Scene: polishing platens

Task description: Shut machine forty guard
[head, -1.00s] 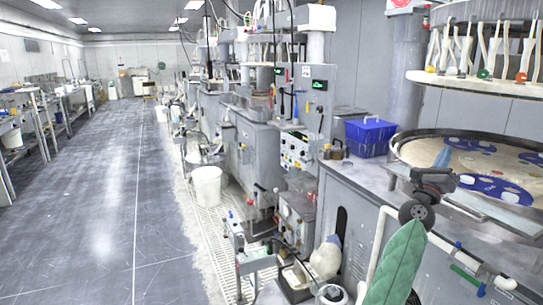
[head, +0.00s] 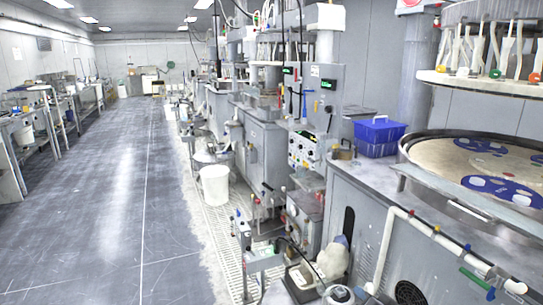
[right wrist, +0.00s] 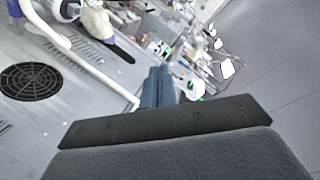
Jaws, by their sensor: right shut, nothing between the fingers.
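The nearest polishing machine (head: 385,215) stands at the right of the head view; I cannot read a number on it. Its round basin holds a cream platen (head: 437,152) with blue discs (head: 503,188). A flat grey metal strip (head: 455,190) runs along the basin's near side; I cannot tell whether it is the guard. My right gripper (right wrist: 158,85) shows in the right wrist view, its blue fingers together and empty. A grey machine panel with a round black vent (right wrist: 32,82) lies at the left of that view. Neither gripper shows in the head view.
A blue bin (head: 378,137) sits on the machine top beside the basin. White pipes (head: 425,228) run along the machine's front. A white bucket (head: 214,186) stands on the floor grating. The aisle floor (head: 105,210) at the left is clear.

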